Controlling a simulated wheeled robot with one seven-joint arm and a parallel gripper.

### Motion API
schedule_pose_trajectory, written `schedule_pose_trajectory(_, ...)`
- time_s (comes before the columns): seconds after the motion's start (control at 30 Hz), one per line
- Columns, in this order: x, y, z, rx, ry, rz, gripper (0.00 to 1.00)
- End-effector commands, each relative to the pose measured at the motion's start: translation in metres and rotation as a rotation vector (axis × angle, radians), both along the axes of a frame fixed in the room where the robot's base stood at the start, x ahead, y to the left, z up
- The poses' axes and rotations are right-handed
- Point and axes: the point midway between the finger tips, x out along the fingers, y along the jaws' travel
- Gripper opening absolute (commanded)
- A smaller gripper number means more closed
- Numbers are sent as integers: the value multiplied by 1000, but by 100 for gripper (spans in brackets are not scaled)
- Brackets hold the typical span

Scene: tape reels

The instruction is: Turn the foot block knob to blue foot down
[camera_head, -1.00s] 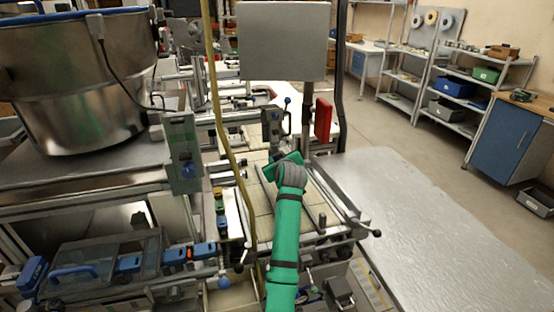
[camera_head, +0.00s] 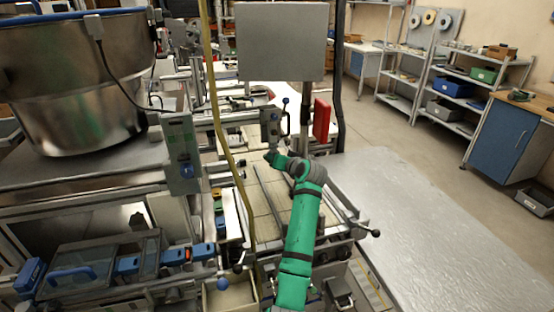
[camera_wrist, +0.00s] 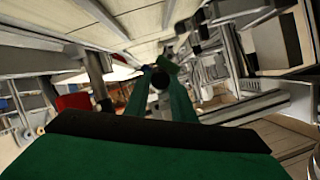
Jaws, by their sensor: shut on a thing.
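My gripper (camera_head: 270,157) is at the end of my green arm, just below a grey block (camera_head: 270,127) on the machine's cross rail. I take this block to be the foot block. In the wrist view, the two green fingers (camera_wrist: 160,88) close around a dark round knob (camera_wrist: 160,79). The gripper is shut on it. A small bluish patch shows beside the fingertips, too small to make out. The fingers hide much of the knob, and I cannot tell which foot points down.
A blue ball-ended lever (camera_head: 285,101) stands right of the block, with a red box (camera_head: 321,119) further right. A yellow hose (camera_head: 228,150) hangs left of my arm. A large metal bowl (camera_head: 85,90) stands at the left. The metal table (camera_head: 430,230) at right is bare.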

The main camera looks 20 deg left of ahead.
Motion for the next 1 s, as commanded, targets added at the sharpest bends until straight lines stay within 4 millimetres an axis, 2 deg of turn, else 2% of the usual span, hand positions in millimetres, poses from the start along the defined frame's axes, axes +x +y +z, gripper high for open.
schedule_pose_trajectory(0.37,1,-2,-1,128,87,-18,0)
schedule_pose_trajectory(0.9,1,-2,-1,146,99,-20,0)
schedule_pose_trajectory(0.93,1,-2,-1,146,99,-20,28)
schedule_pose_trajectory(1.0,1,-2,-1,146,99,-20,42)
